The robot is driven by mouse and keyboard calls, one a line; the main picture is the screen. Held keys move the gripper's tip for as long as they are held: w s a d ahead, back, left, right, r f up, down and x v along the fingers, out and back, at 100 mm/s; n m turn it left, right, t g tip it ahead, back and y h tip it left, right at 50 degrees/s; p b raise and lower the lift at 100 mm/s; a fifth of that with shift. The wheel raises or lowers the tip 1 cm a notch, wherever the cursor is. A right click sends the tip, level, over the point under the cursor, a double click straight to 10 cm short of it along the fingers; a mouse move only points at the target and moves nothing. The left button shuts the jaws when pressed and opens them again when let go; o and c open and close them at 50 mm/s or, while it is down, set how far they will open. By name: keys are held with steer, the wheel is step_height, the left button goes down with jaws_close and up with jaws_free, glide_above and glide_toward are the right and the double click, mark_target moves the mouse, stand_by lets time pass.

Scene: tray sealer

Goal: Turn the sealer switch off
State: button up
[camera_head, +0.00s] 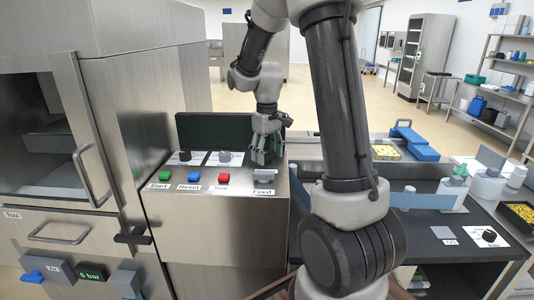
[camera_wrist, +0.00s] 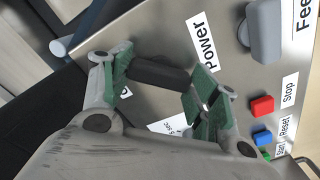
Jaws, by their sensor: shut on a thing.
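A black switch knob (camera_wrist: 160,72) stands on the steel control panel beside a label reading Power (camera_wrist: 203,42). My gripper (camera_wrist: 160,82) is closed around this knob, with a green-padded finger on each side of it. In the head view my gripper (camera_head: 265,152) is at the back right of the panel (camera_head: 225,225), and its fingers hide the knob there. The knob's full pointing direction is hard to tell.
Green (camera_head: 165,176), blue (camera_head: 194,177) and red (camera_head: 224,178) buttons line the panel's front, with a grey Feed switch (camera_head: 264,178) at right. A dark upright plate (camera_head: 213,130) rises behind the panel.

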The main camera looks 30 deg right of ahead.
mark_target(267, 154)
steer(key=m, duration=0.4)
steer(key=shift+m, duration=2.6)
steer(key=o, duration=1)
step_height(267, 154, up, 12)
steer(key=shift+r, duration=0.1)
